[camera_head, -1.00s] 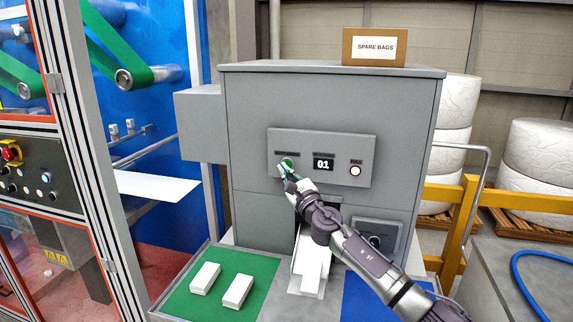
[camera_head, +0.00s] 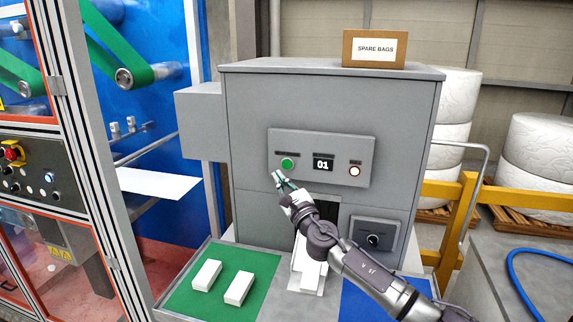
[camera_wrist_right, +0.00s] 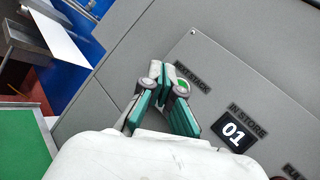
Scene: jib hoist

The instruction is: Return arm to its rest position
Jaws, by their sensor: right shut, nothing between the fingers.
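My right gripper (camera_head: 278,180) is shut and empty, just below and left of the green button (camera_head: 287,164) on the grey control panel (camera_head: 341,170). It is apart from the button in the head view. In the right wrist view, the closed fingertips (camera_wrist_right: 163,72) are in front of the panel and partly cover the green button (camera_wrist_right: 183,85). The display (camera_head: 323,165) reads 01. My left gripper is not in view.
The grey machine (camera_head: 330,95) carries a SPARE BAGS box (camera_head: 374,48). Two white blocks lie on the green mat (camera_head: 262,268). A blue mat (camera_head: 372,300) lies to the right. A yellow rail (camera_head: 460,235) and a framed red-and-blue machine flank the sides.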

